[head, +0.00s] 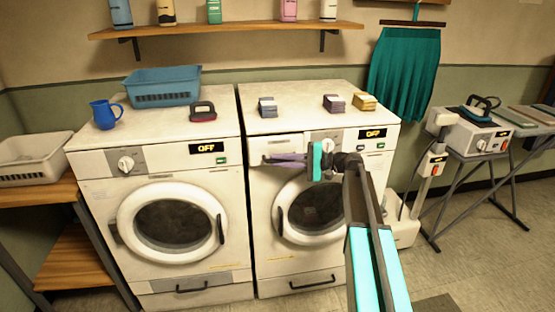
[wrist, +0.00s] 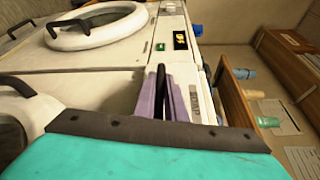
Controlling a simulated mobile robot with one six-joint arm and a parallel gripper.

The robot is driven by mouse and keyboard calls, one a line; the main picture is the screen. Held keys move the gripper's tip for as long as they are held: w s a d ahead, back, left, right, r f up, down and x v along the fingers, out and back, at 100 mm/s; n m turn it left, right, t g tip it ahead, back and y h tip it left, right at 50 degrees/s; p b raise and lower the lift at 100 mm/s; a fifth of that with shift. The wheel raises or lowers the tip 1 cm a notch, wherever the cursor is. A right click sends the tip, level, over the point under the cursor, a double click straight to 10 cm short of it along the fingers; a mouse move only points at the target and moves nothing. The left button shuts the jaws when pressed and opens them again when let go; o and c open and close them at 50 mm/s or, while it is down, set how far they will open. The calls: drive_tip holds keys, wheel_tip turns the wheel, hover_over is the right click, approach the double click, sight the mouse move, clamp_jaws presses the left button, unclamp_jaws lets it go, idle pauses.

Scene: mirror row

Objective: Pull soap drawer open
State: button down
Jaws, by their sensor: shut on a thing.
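The soap drawer (head: 281,146) is a pale front at the upper left of the right washer's (head: 262,215) control panel. My gripper (head: 267,159) reaches in from the right, low across this drawer front. In the wrist view, the two purple-grey fingers of my gripper (wrist: 166,72) are shut on a dark bar, the drawer's handle (wrist: 163,90). A pale front, seemingly the drawer (wrist: 197,97), lies close beside the right finger. Part of the drawer is hidden behind the fingers. I cannot tell whether it stands out from the panel.
The left washer (head: 95,195) stands close beside, with a blue basket (head: 163,86), a blue jug (head: 105,113) and a red-and-black brush (head: 203,111) on top. Small boxes (head: 335,103) sit on the right washer. An ironing board (head: 535,118) stands at right; floor is free in front.

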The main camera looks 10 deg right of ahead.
drive_tip(key=s, duration=1.4)
drive_tip(key=c, duration=1.8)
unclamp_jaws()
drive_tip(key=shift+d, duration=0.2)
drive_tip(key=b+v, duration=0.1)
drive_tip(key=v, duration=1.2)
drive_tip(key=shift+s+d+b, duration=0.1)
drive_tip(key=shift+d+b, duration=0.1)
drive_tip(key=shift+b, duration=0.2)
